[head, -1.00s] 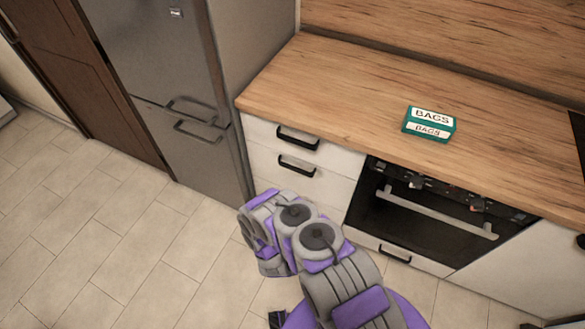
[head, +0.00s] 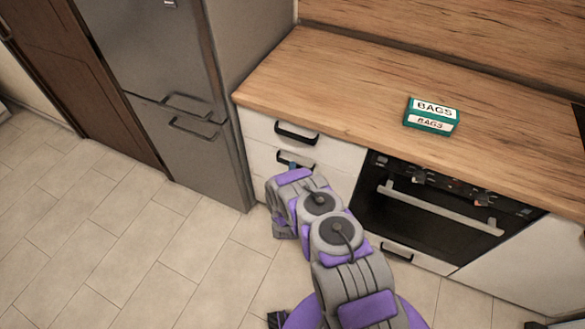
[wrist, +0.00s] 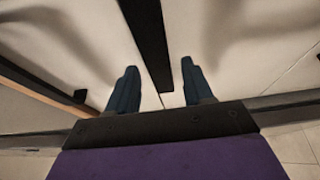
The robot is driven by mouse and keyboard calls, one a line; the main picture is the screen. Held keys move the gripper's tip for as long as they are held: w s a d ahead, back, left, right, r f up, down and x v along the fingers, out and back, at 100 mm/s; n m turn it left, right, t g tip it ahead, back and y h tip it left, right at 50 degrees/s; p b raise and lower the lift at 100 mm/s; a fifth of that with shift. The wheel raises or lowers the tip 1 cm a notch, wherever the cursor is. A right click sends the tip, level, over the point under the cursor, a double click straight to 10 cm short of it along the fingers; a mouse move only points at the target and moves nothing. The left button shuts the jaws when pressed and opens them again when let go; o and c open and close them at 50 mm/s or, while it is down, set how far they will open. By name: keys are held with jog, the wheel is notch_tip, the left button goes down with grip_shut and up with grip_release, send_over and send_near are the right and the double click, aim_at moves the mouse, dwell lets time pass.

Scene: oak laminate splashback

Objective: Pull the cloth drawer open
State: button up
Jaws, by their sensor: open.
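White drawer fronts stand left of the oven, with a top black handle (head: 296,133) and a second black handle (head: 295,159) below. No label shows which is the cloth drawer. My gripper (wrist: 158,68) is open at the second drawer. In the wrist view a black bar handle (wrist: 148,40) runs between its two blue fingers, with a gap on both sides. In the head view my arm hides the lower drawer fronts and most of the gripper.
A green and white box marked BAGS (head: 431,115) sits on the wooden worktop (head: 330,85). A grey fridge (head: 190,140) stands left of the drawers, and a black oven (head: 435,205) to the right. Tiled floor (head: 130,235) is free at the left.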

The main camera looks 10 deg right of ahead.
jog(key=shift+b+x, duration=0.3)
jog(key=shift+x, duration=1.45)
jog(key=shift+d, duration=0.1)
jog(key=shift+s, duration=0.1)
jog(key=shift+c, duration=0.5)
grip_shut()
